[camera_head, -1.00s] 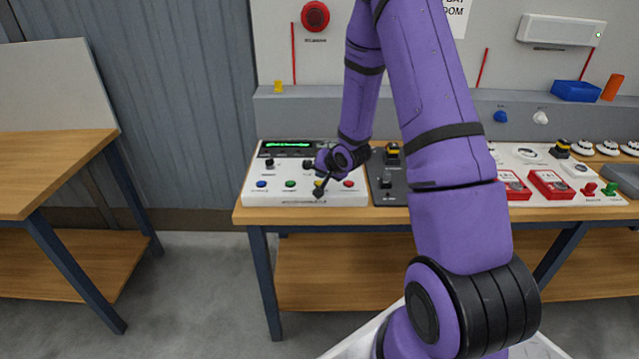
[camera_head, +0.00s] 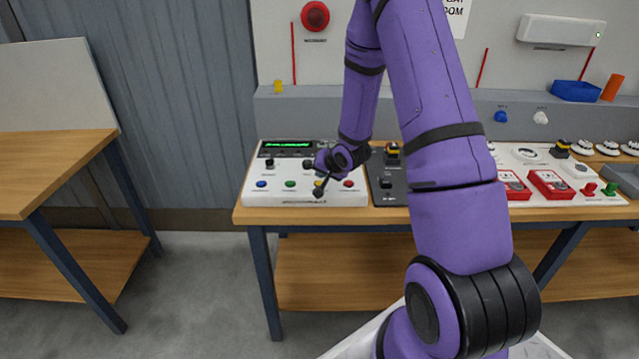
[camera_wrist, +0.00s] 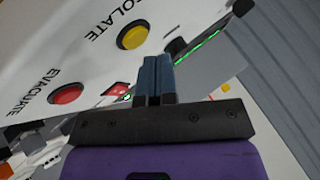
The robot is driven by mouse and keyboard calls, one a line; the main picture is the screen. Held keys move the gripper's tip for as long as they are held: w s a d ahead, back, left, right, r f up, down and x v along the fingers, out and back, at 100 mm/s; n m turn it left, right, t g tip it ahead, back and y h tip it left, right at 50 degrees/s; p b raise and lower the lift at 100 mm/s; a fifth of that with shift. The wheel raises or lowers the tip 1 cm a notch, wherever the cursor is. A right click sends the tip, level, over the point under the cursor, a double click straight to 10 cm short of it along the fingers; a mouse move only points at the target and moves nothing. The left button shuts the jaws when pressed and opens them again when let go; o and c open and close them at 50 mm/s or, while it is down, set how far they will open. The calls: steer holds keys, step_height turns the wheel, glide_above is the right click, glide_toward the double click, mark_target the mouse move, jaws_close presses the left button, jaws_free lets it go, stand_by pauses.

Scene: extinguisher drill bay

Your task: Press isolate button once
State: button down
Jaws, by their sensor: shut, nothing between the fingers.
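The isolate button is a round yellow button (camera_wrist: 133,34) in a dark ring, with the word ISOLATE printed beside it on the white panel in the wrist view.
A red EVACUATE button (camera_wrist: 66,94) is beside the yellow one. Green (camera_head: 290,184) and blue (camera_head: 261,184) buttons lie to the left. Black knobs (camera_head: 270,163) and a green-lit display (camera_head: 288,144) are behind. A dark panel (camera_head: 391,186) adjoins on the right.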

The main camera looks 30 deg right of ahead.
mark_target(321, 182)
steer(key=shift+f, duration=0.15)
steer(key=shift+f, duration=0.25)
steer(key=shift+f, duration=0.45)
stand_by(1.0)
steer(key=shift+r, duration=0.85)
steer(key=shift+r, duration=0.1)
steer(key=shift+r, duration=2.45)
